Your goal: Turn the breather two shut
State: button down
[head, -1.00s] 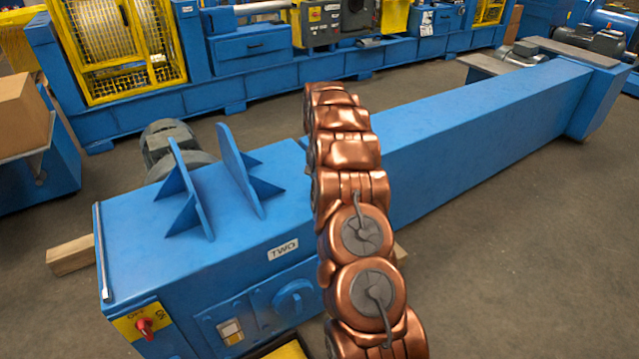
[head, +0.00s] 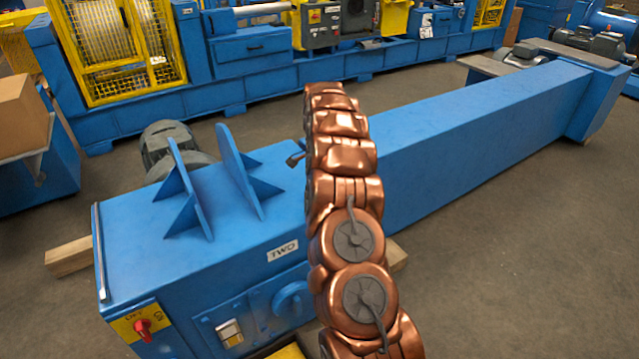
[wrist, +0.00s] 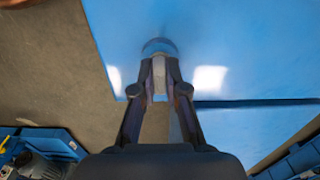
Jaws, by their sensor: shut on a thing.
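The blue housing (head: 205,262) carries a white label TWO (head: 283,250). In the wrist view, what looks like breather two shows as a round blue part (wrist: 159,46) with a pale grey piece below it, standing on the blue surface. My gripper (wrist: 159,70) is shut on it, with one dark finger at each side of the grey piece. In the head view my copper arm hides most of this spot. A small dark piece (head: 295,158) sticks out left of my arm; I cannot tell whether it is a fingertip or part of the breather. How far the breather is turned does not show.
Two upright blue fins (head: 240,170) and a grey motor (head: 170,145) stand left of my arm. A red switch (head: 143,328) sits on a yellow plate at the front. A long blue beam (head: 480,130) runs right. Grey floor (head: 530,250) is free at right.

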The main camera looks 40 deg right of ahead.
jog(key=shift+r, duration=0.2)
dwell(0.3)
jog(key=c, duration=1.2)
grip_release()
jog(key=shift+f, duration=0.1)
notch_tip(320, 180, up, 12)
